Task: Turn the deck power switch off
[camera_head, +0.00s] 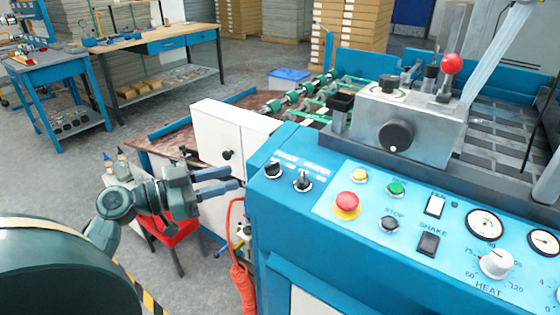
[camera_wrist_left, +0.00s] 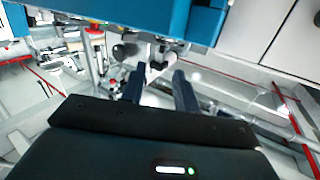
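The blue control panel (camera_head: 262,205) carries two black rotary knobs at its left end. The left knob (camera_head: 272,170) sits under a label that looks like "POWER", and the right knob (camera_head: 303,181) is beside a label that looks like "HEATER". My left gripper (camera_head: 236,179) is open and empty, just left of the panel's corner, its fingers pointing right toward the knobs but apart from them. In the left wrist view its two fingers (camera_wrist_left: 160,78) stand apart, with a small dark part beyond them that I cannot identify. My right gripper is not in view.
A red emergency button (camera_head: 346,204), a green button (camera_head: 395,187) and gauges (camera_head: 485,224) lie right of the knobs. A white cabinet (camera_head: 228,130) stands behind the gripper.

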